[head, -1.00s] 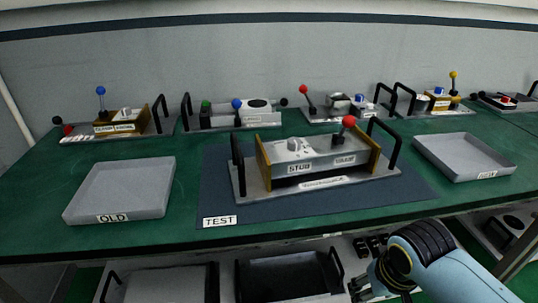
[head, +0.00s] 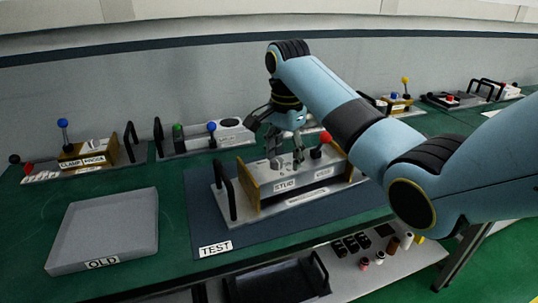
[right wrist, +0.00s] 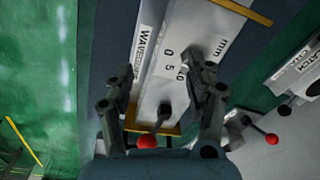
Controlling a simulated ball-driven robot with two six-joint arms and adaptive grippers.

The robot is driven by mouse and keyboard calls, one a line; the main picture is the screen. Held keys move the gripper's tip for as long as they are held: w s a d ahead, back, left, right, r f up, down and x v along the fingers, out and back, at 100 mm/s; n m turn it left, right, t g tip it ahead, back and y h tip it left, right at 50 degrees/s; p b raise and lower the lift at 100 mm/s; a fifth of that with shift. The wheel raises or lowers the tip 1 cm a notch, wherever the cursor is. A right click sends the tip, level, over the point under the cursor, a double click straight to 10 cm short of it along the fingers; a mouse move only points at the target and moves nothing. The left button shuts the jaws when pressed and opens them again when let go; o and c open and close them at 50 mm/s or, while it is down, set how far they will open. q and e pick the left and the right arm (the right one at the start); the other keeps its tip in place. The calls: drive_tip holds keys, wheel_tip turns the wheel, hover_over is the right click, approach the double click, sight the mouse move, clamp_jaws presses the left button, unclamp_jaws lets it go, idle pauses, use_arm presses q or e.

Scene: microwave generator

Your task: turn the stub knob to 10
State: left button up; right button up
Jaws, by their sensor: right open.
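The test unit stands on the blue TEST mat (head: 205,222), with brown end plates, black handles, a STUB label (head: 284,185) and a red-ball lever (head: 325,137). My right gripper (head: 287,152) is open above the unit's top, its fingers pointing down around the stub knob's place behind the STUB label. The fingers largely hide the knob, so I cannot tell its setting or whether they touch it. In the right wrist view the open gripper (right wrist: 163,74) straddles the unit's top with its 0, 5, 10 mm scale (right wrist: 169,66); the red ball (right wrist: 147,141) lies between the fingers' bases. My left gripper is out of view.
The grey OLD tray (head: 104,228) lies empty at the left. Other units with levers stand along the back, such as the clamp unit (head: 85,158). A shelf (head: 352,272) below holds small bottles and black parts.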

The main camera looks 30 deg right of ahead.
sight(276, 159)
drive_tip(key=w+r+m, duration=0.4)
drive_tip(key=w+r, duration=0.1)
drive_tip(key=r, duration=0.2)
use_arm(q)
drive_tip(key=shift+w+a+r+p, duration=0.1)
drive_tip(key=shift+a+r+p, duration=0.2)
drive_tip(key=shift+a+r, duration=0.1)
use_arm(e)
drive_tip(key=shift+g+y, duration=0.3)
drive_tip(key=f, duration=1.1)
drive_tip(key=shift+d, duration=0.4)
drive_tip(key=shift+s, duration=0.1)
drive_tip(key=shift+c, duration=0.4)
clamp_jaws()
